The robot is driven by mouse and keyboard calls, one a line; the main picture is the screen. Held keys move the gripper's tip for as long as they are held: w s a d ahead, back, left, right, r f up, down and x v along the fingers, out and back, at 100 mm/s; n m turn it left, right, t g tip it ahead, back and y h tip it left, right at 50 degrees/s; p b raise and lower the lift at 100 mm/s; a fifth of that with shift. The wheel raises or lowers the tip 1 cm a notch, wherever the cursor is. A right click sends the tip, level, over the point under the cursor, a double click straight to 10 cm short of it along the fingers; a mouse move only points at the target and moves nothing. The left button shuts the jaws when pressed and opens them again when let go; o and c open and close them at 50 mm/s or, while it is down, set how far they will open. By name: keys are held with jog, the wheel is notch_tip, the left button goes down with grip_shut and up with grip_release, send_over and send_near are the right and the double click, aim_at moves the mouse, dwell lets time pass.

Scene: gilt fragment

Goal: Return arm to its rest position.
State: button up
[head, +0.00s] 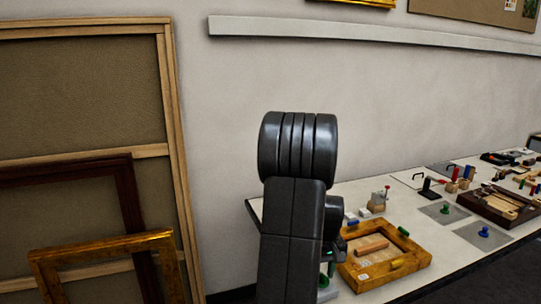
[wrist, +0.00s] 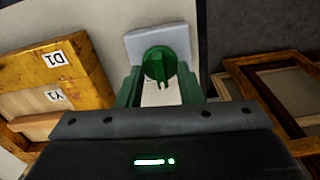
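My gripper (wrist: 160,88) shows in the wrist view with two green fingers spread apart. A round green knob (wrist: 157,64) on a pale grey block (wrist: 180,36) lies beyond and between the fingertips. I see no clear grip on it; how far the tips are from it is hard to tell. In the head view my dark arm rises in the middle, bent at a thick ribbed joint, and hides most of the gripper. The green knob (head: 323,281) shows low beside the arm, at the table's near left end.
A gilt frame (head: 415,262) lies on the long white table (head: 466,236) close right of my arm; the wrist view shows its labels D1 and Y1. Several small tools and blocks stand farther right. Large frames (head: 178,150) lean against the wall at left.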

jog(key=m, duration=0.4)
jog(key=shift+p, duration=0.35)
jog(key=m+p, duration=0.1)
jog(key=m, duration=0.2)
jog(key=shift+r, duration=0.1)
notch_tip(320, 180, up, 14)
jog(key=b, duration=0.1)
jog(key=shift+f, duration=0.2)
jog(key=shift+s+a+f+b, duration=0.15)
jog(key=shift+b, duration=0.2)
